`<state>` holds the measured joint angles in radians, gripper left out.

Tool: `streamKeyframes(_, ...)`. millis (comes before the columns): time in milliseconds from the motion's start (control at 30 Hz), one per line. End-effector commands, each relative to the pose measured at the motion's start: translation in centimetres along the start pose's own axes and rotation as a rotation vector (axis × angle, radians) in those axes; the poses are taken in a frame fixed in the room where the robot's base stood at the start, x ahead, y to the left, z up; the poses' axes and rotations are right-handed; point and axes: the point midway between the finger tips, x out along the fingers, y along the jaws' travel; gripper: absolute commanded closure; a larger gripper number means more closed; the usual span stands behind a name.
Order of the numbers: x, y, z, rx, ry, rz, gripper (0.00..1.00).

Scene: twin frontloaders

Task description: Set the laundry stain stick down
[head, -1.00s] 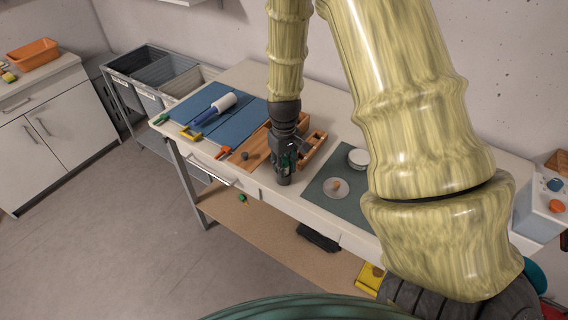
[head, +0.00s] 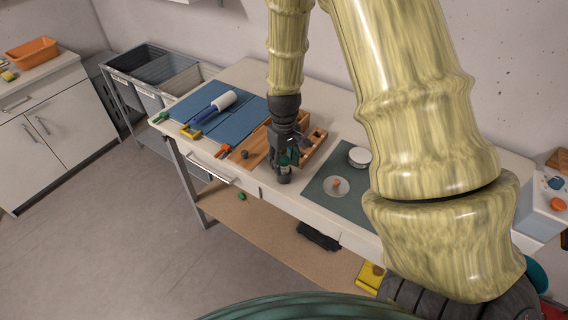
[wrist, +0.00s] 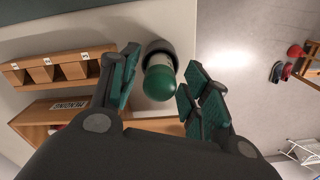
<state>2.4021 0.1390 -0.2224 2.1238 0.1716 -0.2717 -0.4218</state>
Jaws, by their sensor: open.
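The laundry stain stick (wrist: 160,82), with a rounded green end, a pale body and a dark grey far end, shows between my fingers in the wrist view. My gripper (wrist: 158,90) is open around it, with a gap to the right finger; contact on the left is hard to tell. In the head view my gripper (head: 287,160) is low over the front edge of the white table (head: 325,212). The stick's dark lower end (head: 284,178) shows below the fingers there, seemingly upright on the table.
A wooden organiser (head: 318,140) with compartments is just behind my gripper; it also shows in the wrist view (wrist: 75,70). A blue mat (head: 240,120) with a lint roller (head: 222,102) lies left. A green mat (head: 330,203) with a pale disc (head: 337,187) lies right.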

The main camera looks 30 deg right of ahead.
Motion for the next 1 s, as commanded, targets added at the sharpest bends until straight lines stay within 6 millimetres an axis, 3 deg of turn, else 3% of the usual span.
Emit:
streamKeyframes(800,-9.1,0.0,-0.1,0.001,0.001,0.001,0.53)
streamKeyframes(1000,-10.5,0.0,0.0,0.0,0.0,0.001,0.53)
